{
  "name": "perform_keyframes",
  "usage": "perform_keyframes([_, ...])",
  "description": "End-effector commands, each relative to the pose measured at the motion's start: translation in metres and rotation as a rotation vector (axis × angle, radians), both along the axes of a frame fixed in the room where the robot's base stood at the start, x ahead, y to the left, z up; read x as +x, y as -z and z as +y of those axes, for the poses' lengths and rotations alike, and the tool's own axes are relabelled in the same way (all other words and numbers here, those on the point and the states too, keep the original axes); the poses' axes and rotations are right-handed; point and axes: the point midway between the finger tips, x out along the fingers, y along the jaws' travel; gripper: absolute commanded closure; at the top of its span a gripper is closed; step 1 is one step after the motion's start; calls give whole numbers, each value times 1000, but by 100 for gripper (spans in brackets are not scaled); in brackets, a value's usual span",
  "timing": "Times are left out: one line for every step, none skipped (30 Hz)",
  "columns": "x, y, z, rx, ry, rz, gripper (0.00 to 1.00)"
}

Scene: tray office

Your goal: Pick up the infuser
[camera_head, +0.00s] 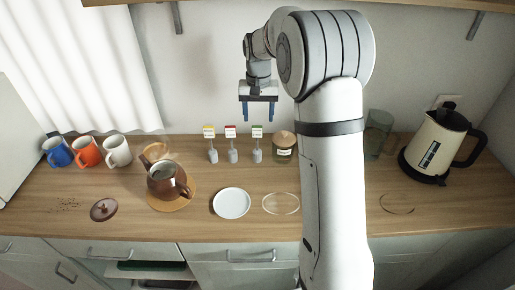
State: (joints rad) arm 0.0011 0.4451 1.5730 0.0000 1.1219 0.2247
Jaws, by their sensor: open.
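My gripper (259,112) hangs above the back of the counter, its two blue fingers pointing down, apart and empty. Below it stand three small grey pieces with upright labels: yellow (213,156), red (233,156) and green (257,156). They may be infusers, but they are too small to tell. The green-labelled one is closest below my gripper, with a clear gap between. A brown teapot (161,178) stands open on a round wooden mat (153,204); its lid (103,209) lies to the left. A faint round thing (155,150) shows behind the teapot, unclear.
A jar with a wooden lid (285,140) stands just right of the labelled pieces. Blue (58,154), orange (87,153) and white (117,152) mugs stand left. A white plate (231,203) lies in front. A kettle (437,143) and glass vessel (377,138) stand right, beyond my arm.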

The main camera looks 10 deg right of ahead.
Motion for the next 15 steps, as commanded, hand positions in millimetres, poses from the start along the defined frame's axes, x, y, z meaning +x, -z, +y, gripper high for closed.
perform_keyframes([2, 4, 0, 0, 2, 3, 42])
perform_keyframes([2, 7, 0, 0, 2, 4, 42])
perform_keyframes([2, 12, 0, 0, 2, 5, 42])
perform_keyframes([2, 15, 0, 0, 2, 5, 42])
perform_keyframes([1, 19, 0, 0, 2, 6, 42])
perform_keyframes([1, 23, 0, 0, 2, 6, 42])
perform_keyframes([2, 26, 0, 0, 2, 5, 42])
perform_keyframes([2, 29, 0, 0, 2, 4, 42])
perform_keyframes([2, 33, 1, 0, 2, 5, 42])
perform_keyframes([2, 37, 1, 0, 2, 5, 42])
perform_keyframes([2, 42, 2, 0, 1, 7, 42])
perform_keyframes([3, 48, 2, 0, 1, 6, 42])
perform_keyframes([3, 53, 3, 0, 1, 6, 42])
perform_keyframes([3, 58, 3, 0, 1, 6, 42])
perform_keyframes([3, 64, 3, 0, 2, 6, 42])
